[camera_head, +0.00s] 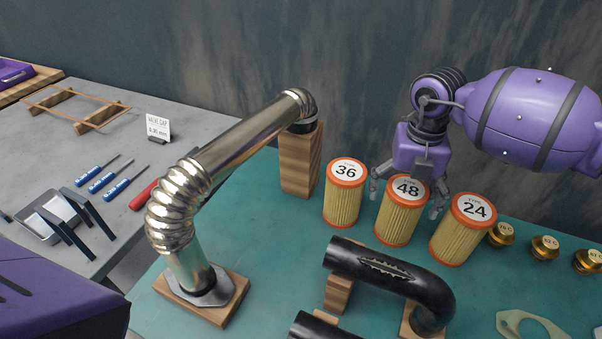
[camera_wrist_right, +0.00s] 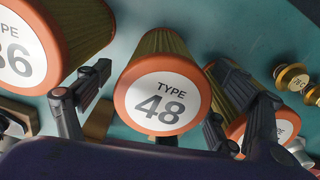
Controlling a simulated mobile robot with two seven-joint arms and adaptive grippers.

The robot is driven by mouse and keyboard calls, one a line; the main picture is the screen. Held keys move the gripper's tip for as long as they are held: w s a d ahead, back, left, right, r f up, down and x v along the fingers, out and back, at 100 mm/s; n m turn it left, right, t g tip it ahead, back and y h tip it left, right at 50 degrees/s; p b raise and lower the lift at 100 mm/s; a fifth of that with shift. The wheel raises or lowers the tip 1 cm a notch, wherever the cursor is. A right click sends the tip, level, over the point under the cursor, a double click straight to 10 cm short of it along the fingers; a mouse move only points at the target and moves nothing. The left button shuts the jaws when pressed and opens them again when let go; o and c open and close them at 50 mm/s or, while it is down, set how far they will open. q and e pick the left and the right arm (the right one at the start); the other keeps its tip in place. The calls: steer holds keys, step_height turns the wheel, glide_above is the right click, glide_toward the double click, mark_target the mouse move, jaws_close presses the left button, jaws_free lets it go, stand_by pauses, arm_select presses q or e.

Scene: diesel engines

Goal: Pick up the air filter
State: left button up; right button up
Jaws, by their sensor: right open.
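Three air filters with yellow pleated sides and orange rims stand upright in a row: type 36 (camera_head: 343,205), type 48 (camera_head: 398,222) and type 24 (camera_head: 459,240). My right gripper (camera_head: 406,197) is open at the top of the type 48 filter, one finger on each side. In the right wrist view, the type 48 filter (camera_wrist_right: 161,104) lies centred between the open fingers, with the type 36 filter (camera_wrist_right: 30,45) to the left. The type 24 filter (camera_wrist_right: 285,130) is partly hidden behind the right finger. No contact with the type 48 filter is clear. My left gripper is not in view.
The filters stand close together on a teal table (camera_head: 275,265). A ribbed metal pipe (camera_head: 230,145) on wooden blocks is at left, and a black pipe (camera_head: 395,275) lies in front. Several brass caps (camera_head: 543,247) stand at right. A grey table (camera_head: 75,145) holds screwdrivers.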

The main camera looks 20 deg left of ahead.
step_height(320, 180, down, 3)
steer(key=shift+s+d+r, duration=0.15)
steer(key=shift+r, duration=0.05)
steer(key=shift+f, duration=0.35)
steer(key=shift+c, duration=0.9)
steer(key=c, duration=0.5)
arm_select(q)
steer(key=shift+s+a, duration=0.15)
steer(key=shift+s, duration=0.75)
arm_select(e)
steer(key=c, duration=0.7)
